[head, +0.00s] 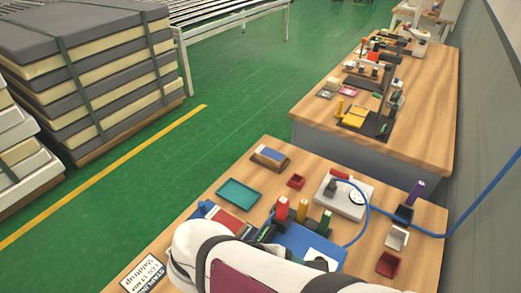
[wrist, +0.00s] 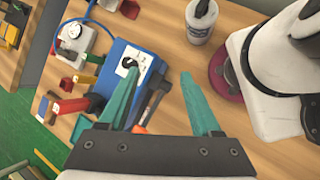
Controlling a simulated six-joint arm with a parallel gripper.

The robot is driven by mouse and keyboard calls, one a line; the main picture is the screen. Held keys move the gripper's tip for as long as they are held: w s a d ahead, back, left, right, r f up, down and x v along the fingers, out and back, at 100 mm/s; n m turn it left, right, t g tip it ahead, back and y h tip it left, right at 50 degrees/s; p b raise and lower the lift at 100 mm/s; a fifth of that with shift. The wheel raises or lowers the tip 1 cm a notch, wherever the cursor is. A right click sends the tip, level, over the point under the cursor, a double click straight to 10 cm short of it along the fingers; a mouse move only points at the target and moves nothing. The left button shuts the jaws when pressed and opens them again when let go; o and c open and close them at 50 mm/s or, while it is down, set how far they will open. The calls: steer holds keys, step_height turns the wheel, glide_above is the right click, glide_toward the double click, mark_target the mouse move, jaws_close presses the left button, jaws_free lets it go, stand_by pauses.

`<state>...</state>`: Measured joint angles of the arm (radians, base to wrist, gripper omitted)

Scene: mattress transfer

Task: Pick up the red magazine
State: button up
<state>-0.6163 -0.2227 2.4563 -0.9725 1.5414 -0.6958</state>
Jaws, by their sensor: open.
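A red upright block (head: 282,209), which looks like the red magazine, stands at the left part of the blue plate (head: 300,240) in the head view. It also appears in the wrist view (wrist: 70,106), left of my fingers. My white arm hides the near table in the head view.
A green upright block (head: 326,222) stands beside the red ones. A teal tray (head: 239,193), small red tray (head: 296,181) and grey device with a blue hose (head: 343,197) lie farther off.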

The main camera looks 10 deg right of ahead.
steer(key=w+a+r+n+t+h, duration=0.25)
steer(key=w+n+t, duration=0.2)
steer(key=n, duration=0.25)
steer(key=n+t, duration=0.4)
steer(key=n, duration=0.3)
glide_toward(280, 209)
steer(key=shift+y, duration=0.35)
steer(key=x, duration=0.9)
steer(key=shift+d+r, duration=0.2)
steer(key=shift+d, duration=0.2)
jaws_close()
